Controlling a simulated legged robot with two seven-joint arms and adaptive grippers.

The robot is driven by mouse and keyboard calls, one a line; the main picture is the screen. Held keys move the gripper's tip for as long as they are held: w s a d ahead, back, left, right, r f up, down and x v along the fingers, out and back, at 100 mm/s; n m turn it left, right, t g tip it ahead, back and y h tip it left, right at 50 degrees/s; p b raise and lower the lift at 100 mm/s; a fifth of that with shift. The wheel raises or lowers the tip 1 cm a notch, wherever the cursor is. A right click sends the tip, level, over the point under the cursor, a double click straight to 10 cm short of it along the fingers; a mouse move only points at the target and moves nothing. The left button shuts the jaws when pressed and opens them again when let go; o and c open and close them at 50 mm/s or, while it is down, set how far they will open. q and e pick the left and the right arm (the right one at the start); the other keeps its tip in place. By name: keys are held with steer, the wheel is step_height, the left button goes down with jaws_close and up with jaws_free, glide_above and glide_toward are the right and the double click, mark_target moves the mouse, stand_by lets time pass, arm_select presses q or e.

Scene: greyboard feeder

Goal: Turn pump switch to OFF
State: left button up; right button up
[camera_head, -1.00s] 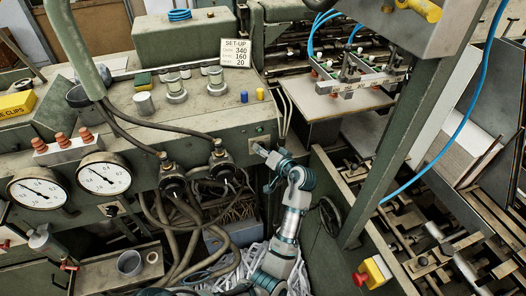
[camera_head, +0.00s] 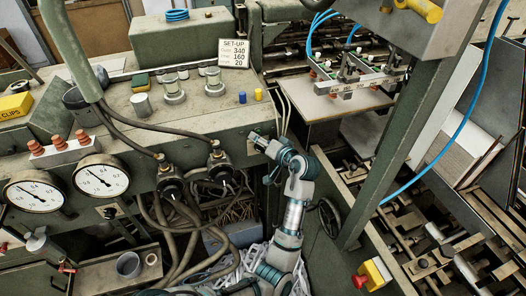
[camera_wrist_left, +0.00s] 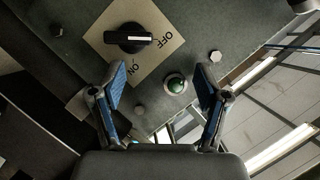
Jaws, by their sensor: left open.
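The switch is a black knob (camera_wrist_left: 130,42) with a white line, on a cream plate (camera_wrist_left: 108,22) marked ON and OFF, in the left wrist view. The handle lies crosswise and its white line points at the OFF lettering. A green button (camera_wrist_left: 176,85) sits below right of it. My left gripper (camera_wrist_left: 160,85) is open, with blue-padded fingers apart and nothing between them but panel and button. The knob is up and left of the fingers, and I see no contact. In the head view my left gripper (camera_head: 259,139) is at the panel's right end and covers much of the switch area.
Two black hose fittings (camera_head: 220,163) and thick hoses (camera_head: 183,235) are left of my arm. Two round gauges (camera_head: 101,178) and another small black switch (camera_head: 110,212) are farther left. A green post (camera_head: 403,140) stands at right. Bolt heads (camera_wrist_left: 215,56) stick out near the fingers.

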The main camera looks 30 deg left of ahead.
mark_target(256, 128)
arm_select(q)
steer(key=r, duration=0.4)
steer(key=shift+s+d+r, duration=0.1)
steer(key=shift+s+r, duration=0.05)
steer(key=shift+s, duration=0.1)
steer(key=shift+w+d+r, duration=0.1)
steer(key=shift+r, duration=0.05)
